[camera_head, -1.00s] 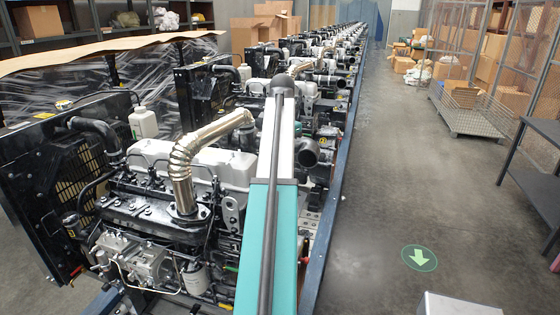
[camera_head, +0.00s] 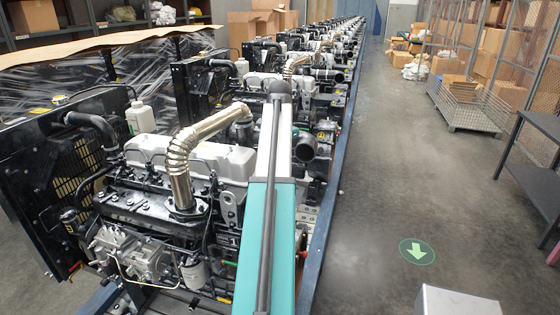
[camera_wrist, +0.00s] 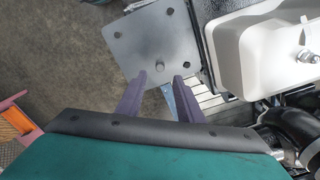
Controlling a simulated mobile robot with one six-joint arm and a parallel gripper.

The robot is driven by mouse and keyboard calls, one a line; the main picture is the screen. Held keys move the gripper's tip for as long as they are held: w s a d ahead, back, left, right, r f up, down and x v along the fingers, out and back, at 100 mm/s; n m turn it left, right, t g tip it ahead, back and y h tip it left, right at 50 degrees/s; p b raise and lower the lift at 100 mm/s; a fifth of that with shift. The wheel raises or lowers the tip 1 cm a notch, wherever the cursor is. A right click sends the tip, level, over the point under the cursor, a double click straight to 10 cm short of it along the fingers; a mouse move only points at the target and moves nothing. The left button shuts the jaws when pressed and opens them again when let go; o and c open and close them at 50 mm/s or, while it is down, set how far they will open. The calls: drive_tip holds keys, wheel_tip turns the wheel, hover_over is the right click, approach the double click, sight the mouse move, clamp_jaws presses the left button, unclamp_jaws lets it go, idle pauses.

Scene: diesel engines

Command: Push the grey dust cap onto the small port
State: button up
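I cannot make out the grey dust cap or the small port in either view. My gripper (camera_wrist: 159,76) shows in the wrist view as two purple-grey fingers with a gap between them. It is open, with nothing visible between the fingers. In the head view my own teal and white arm runs up the middle, and the gripper is hidden. The nearest diesel engine (camera_head: 215,160), with a white cover and a ribbed metal pipe (camera_head: 180,150), stands left of the arm.
A white engine part (camera_wrist: 262,50) and a black hose (camera_wrist: 298,125) are at the right of the wrist view. More engines stand in a row behind. A wire pallet cage (camera_head: 470,108) and a dark table (camera_head: 535,170) stand right. The floor (camera_head: 385,190) between is clear.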

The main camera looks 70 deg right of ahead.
drive_tip(key=shift+f+b, duration=1)
drive_tip(key=shift+f, duration=2.65)
drive_tip(key=shift+c, duration=0.6)
clamp_jaws()
drive_tip(key=shift+r+p, duration=0.1)
drive_tip(key=shift+p, duration=0.2)
drive_tip(key=shift+r+p, duration=0.8)
drive_tip(key=shift+r, duration=1.6)
